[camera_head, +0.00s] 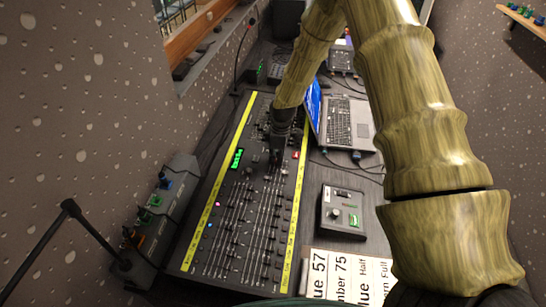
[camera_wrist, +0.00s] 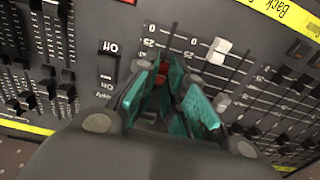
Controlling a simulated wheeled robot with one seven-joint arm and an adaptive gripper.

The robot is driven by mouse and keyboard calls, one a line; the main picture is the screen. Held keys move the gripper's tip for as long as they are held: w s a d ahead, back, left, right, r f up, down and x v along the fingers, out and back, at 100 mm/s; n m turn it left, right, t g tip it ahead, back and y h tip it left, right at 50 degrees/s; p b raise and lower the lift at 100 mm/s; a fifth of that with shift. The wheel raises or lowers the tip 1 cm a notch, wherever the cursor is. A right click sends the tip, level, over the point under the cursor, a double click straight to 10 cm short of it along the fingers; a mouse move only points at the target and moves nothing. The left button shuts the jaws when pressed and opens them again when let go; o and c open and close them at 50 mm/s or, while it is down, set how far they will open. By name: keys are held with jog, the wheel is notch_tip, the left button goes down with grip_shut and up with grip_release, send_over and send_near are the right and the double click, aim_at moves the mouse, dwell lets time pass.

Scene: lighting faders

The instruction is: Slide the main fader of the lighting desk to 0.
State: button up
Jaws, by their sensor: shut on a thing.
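The lighting desk (camera_head: 252,130) is a long black console with yellow edge strips and rows of faders. It also fills the wrist view (camera_wrist: 100,22). My gripper (camera_head: 277,158) is down on the upper middle of the desk. In the wrist view its teal fingers (camera_wrist: 160,85) are closed around a red fader cap (camera_wrist: 154,91), mostly hidden between them. Scale marks with a 0 at the top end show just above the fingers.
A laptop (camera_head: 347,121) stands right of the desk. A small control box (camera_head: 342,212) and printed paper sheets (camera_head: 345,275) lie at the lower right. A stage box with coloured connectors (camera_head: 160,210) is on the left. Several black faders crowd both sides of my gripper.

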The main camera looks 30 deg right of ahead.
aim_at(286, 165)
jog(key=shift+s+d+p, duration=0.2)
jog(key=shift+s+d, duration=0.35)
jog(key=shift+d, duration=0.35)
jog(key=shift+s+d+p, duration=0.15)
jog(key=shift+s+d, duration=0.35)
jog(key=shift+d, duration=0.35)
jog(key=o, duration=0.4)
jog(key=shift+o, duration=0.2)
jog(key=shift+f, duration=0.1)
jog(key=shift+s, duration=0.1)
jog(key=shift+s+r+p, duration=0.1)
jog(key=shift+r+p, duration=0.65)
jog(key=shift+r, duration=0.5)
notch_tip(286, 165, up, 12)
jog(key=shift+s+d, duration=0.25)
jog(key=shift+d, duration=0.15)
jog(key=shift+f, duration=0.1)
